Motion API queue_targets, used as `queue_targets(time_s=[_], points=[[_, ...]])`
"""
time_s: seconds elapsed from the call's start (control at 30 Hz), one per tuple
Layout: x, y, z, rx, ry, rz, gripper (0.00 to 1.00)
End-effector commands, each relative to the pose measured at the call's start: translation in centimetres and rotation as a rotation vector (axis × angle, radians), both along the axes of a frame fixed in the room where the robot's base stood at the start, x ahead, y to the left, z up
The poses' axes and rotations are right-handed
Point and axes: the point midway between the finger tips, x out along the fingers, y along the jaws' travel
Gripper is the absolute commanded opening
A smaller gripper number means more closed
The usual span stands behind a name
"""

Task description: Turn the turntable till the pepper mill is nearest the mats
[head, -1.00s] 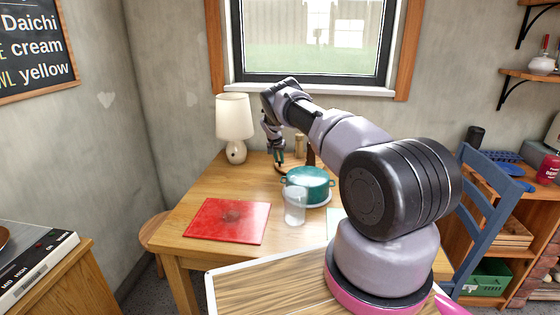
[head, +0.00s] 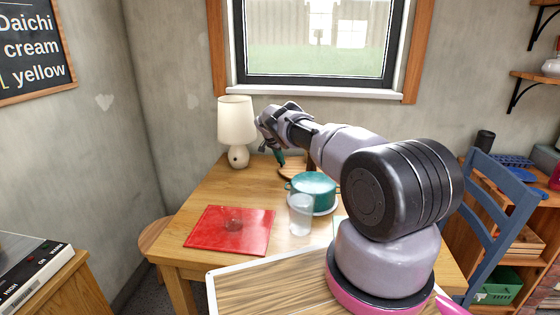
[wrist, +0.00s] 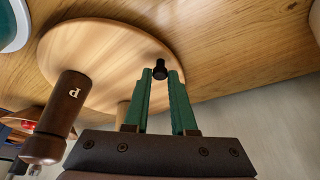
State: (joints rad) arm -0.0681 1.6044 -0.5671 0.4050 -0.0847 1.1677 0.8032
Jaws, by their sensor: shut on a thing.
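The round wooden turntable (head: 291,174) lies at the back of the table, behind the teal pot; it fills much of the wrist view (wrist: 105,45). The dark brown pepper mill, marked P (wrist: 72,105), stands on it at the left of the wrist view. In the head view my arm largely hides the turntable's load. My gripper (wrist: 160,73), with green fingers, is shut on a small black knob (wrist: 160,69) at the turntable's rim. A red mat (head: 205,238) lies at the table's front left. A pale mat (head: 338,223) shows partly beside my arm.
The teal pot (head: 314,191) stands on a white round base, with a clear glass (head: 300,215) in front. A lamp (head: 237,130) stands behind left. A pale wooden piece (wrist: 123,112) is partly hidden by my gripper.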

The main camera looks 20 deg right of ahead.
Motion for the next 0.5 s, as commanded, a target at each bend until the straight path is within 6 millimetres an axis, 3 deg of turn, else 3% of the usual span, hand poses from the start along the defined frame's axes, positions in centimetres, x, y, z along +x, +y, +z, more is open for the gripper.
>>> queue_targets(time_s=[0.5], points=[[-0.08, 0.06, -0.18, 0.003, 0.002, -0.051, 0.0]])
